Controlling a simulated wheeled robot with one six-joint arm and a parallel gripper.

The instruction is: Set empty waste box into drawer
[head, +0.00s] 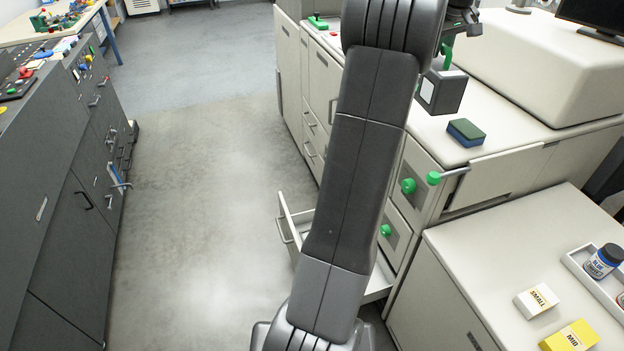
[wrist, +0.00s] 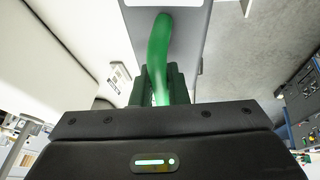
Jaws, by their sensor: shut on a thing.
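The waste box (head: 448,93) is a dark grey box with a white label and a green handle (head: 446,54). It hangs in the air above the pale counter, upper right of centre in the head view. My gripper (head: 453,33) is above it, shut on the handle. In the wrist view the green handle (wrist: 160,52) runs between the fingers of my gripper (wrist: 160,92), and the grey box (wrist: 191,22) lies beyond. The drawer (head: 290,214) stands pulled out low at the front of the pale cabinet. My arm hides much of it. The box's inside cannot be seen.
A green and blue sponge (head: 466,132) lies on the counter (head: 435,133) near the box. A green-knobbed lever (head: 434,178) juts from the cabinet front. The small yellow and white boxes (head: 569,337) stand on the right counter. The floor (head: 190,190) left of the drawer is clear.

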